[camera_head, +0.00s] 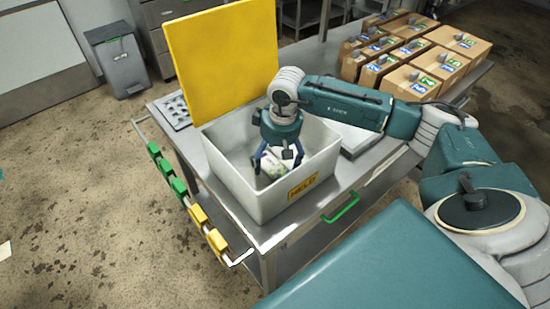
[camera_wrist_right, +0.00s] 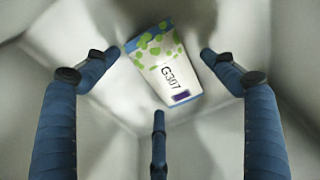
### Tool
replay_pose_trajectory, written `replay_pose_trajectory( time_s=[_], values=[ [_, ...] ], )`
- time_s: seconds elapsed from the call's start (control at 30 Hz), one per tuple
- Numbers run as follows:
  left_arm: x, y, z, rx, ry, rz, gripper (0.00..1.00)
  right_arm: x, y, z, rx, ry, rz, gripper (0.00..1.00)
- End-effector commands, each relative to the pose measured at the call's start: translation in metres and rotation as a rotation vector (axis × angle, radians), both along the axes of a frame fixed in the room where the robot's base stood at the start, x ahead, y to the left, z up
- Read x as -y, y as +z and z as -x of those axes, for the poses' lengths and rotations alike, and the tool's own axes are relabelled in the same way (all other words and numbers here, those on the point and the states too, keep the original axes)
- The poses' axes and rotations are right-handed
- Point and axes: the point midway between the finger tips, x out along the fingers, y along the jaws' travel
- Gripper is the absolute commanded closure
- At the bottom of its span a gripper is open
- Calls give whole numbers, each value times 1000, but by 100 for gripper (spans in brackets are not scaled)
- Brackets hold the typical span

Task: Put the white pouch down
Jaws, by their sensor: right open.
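The white pouch (camera_wrist_right: 160,70) has green spots and the print "G307", and it lies inside the white bin. In the head view a part of the pouch (camera_head: 272,168) shows below my right gripper (camera_head: 276,160). The right gripper reaches down into the bin (camera_head: 228,178), which has a yellow "HELD" label. In the right wrist view the blue fingers (camera_wrist_right: 157,80) are spread open around the pouch, with gaps on both sides. I cannot tell how far above the pouch the fingertips are. My left gripper is not in view.
The bin's yellow lid (camera_head: 222,58) stands upright at its back. The bin is on a steel table (camera_head: 285,228) with a green handle. Cardboard boxes (camera_head: 415,80) stand at the far right. A grey perforated plate (camera_head: 173,110) lies left of the bin.

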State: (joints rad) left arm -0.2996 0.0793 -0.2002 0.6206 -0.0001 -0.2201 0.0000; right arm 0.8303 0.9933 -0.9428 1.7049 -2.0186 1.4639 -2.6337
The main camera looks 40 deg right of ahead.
Motion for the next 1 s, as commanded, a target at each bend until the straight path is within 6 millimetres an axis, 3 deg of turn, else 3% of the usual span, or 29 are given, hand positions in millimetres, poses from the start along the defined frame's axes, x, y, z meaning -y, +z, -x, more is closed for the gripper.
replay_pose_trajectory(
  time_s=[0.1,0.17,0.5,0.7,1.0],
  values=[
    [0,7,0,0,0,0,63,0,6,0,0,0,0,16],
    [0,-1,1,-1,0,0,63,0,10,0,4,1,1,16],
    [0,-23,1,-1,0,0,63,1,80,10,7,1,1,16],
    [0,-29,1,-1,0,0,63,2,111,16,3,0,1,16],
    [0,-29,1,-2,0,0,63,2,122,18,0,0,0,16]
  ],
)
